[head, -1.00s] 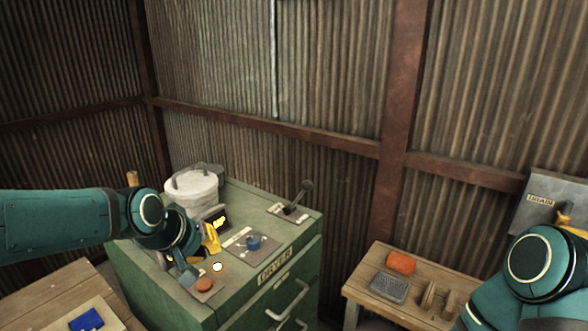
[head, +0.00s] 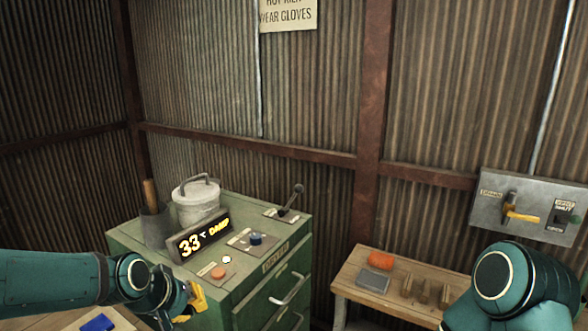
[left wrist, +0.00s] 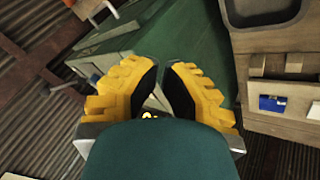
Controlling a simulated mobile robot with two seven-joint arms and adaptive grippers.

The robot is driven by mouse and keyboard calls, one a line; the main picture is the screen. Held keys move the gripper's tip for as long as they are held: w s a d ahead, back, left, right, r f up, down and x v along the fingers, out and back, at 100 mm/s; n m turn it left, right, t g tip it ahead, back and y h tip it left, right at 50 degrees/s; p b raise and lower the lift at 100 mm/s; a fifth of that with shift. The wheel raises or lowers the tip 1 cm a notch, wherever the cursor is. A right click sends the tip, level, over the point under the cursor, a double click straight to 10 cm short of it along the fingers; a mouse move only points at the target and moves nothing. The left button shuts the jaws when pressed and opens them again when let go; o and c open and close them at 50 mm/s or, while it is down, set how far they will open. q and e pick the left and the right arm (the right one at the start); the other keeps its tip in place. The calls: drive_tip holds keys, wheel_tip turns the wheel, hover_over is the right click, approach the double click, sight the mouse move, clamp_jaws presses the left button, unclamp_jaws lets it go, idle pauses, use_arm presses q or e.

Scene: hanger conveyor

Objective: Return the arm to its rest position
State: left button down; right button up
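My left gripper (head: 195,303), with yellow fingers, is at the front left edge of the green dryer cabinet (head: 263,290), low in the head view and clear of the controls. In the left wrist view its fingers (left wrist: 160,68) come together at the tips with nothing between them. My left arm (head: 50,278) comes in from the left edge. My right arm (head: 515,285) shows at the lower right as a teal joint; its gripper is out of view.
A wooden bench (head: 350,275) stands right, below a wall panel (head: 490,210).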

use_arm(q)
drive_tip(key=s+d+f+m+g+h+b, duration=0.15)
drive_tip(key=d+f, duration=0.25)
drive_tip(key=f, duration=0.7)
drive_tip(key=s+d+f+g+y+b, duration=0.1)
drive_tip(key=s+d+f, duration=0.2)
drive_tip(key=f, duration=0.8)
drive_tip(key=s+d+f+m+g, duration=0.1)
drive_tip(key=s+d+f, duration=0.2)
drive_tip(key=s+f, duration=0.7)
wheel_tip(320, 180, down, 2)
drive_tip(key=shift+d+f+g+b, duration=0.15)
drive_tip(key=shift+g+b, duration=0.2)
drive_tip(key=shift+b, duration=0.05)
